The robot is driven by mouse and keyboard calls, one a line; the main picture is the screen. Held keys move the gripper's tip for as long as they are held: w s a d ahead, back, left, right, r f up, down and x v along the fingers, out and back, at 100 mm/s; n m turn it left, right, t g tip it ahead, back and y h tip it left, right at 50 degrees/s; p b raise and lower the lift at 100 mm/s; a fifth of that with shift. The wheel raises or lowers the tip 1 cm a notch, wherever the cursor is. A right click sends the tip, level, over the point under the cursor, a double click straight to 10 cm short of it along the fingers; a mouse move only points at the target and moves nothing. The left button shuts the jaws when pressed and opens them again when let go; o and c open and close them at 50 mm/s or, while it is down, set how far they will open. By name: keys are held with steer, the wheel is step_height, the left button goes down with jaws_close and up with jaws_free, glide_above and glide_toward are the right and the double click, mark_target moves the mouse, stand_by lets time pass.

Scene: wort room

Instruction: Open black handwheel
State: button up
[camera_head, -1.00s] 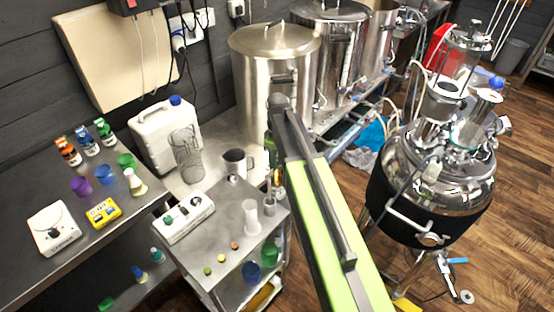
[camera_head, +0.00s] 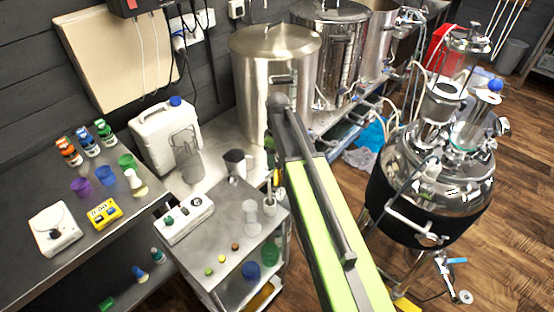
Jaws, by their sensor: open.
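I cannot make out a black handwheel in this view. My arm, lime green and dark grey, rises from the bottom middle to an elbow in front of the large steel pot (camera_head: 272,60). From the elbow a link drops toward the back right corner of the steel cart (camera_head: 225,225). My gripper (camera_head: 273,195) is small at its lower end and mostly hidden by the arm; it is open, and I see nothing held in it.
A steel vessel with a black jacket (camera_head: 405,212) stands on legs at the right, with glassware and hoses on top. More steel pots (camera_head: 328,50) line the back wall. A bench with bottles and a white canister (camera_head: 165,140) is at left. Wooden floor (camera_head: 505,225) is open at right.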

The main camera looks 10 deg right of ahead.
mark_target(277, 162)
step_height(277, 162, up, 17)
steer(key=p, duration=1.6)
steer(key=shift+f, duration=0.15)
